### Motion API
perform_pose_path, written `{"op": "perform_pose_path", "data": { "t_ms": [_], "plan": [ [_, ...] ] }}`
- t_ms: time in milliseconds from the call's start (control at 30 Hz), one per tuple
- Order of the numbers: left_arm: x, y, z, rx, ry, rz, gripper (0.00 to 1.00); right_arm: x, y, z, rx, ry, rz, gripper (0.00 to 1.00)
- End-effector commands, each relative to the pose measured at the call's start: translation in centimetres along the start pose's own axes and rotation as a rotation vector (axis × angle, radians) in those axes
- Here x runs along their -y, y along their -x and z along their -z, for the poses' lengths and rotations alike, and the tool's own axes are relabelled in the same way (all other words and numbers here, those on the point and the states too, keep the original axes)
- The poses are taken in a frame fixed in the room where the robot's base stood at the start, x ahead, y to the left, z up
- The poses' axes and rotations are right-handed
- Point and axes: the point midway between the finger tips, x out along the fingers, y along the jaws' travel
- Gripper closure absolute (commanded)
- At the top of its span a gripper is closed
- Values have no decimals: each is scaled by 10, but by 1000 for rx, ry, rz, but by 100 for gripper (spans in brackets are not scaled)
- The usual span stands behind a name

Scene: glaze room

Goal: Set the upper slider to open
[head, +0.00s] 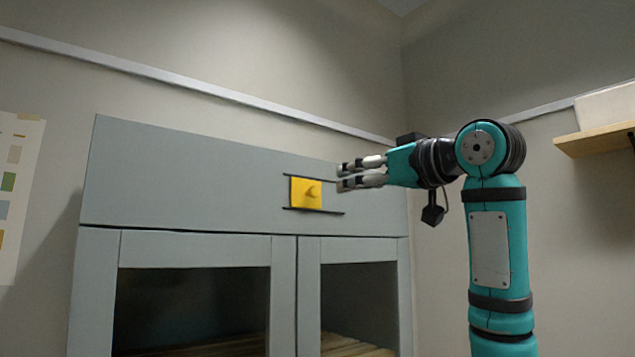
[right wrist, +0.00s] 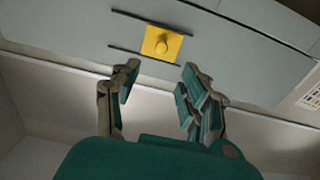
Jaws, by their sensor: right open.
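The upper slider is a yellow plate (head: 301,193) with a round knob, set between two dark horizontal rails on the grey panel of a cabinet. In the head view it sits near the left end of the rails, with bare rail to its right. My right gripper (head: 345,176) is open and empty, to the right of the slider and apart from it. In the right wrist view the yellow plate (right wrist: 162,44) shows beyond the gap between the open fingers (right wrist: 155,88). My left gripper is not in view.
The grey cabinet (head: 190,180) has framed doors with dark openings below the panel. A wooden shelf (head: 598,141) with a pale box is on the right wall. A colour chart (head: 17,190) hangs at the far left.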

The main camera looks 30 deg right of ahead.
Motion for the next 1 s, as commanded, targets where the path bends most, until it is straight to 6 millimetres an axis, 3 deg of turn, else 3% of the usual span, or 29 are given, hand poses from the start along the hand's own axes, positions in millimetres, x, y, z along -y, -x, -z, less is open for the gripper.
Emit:
{"op": "perform_pose_path", "data": {
  "t_ms": [33,300,500,700,1000],
  "plan": [
    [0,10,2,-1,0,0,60,0,-13,4,6,0,1,56],
    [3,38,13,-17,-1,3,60,0,-71,4,5,0,0,56],
    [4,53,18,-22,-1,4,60,0,-103,3,3,0,0,56],
    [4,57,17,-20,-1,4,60,0,-116,0,1,0,0,56],
    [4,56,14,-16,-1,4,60,0,-118,0,0,0,-1,58]
  ]
}}
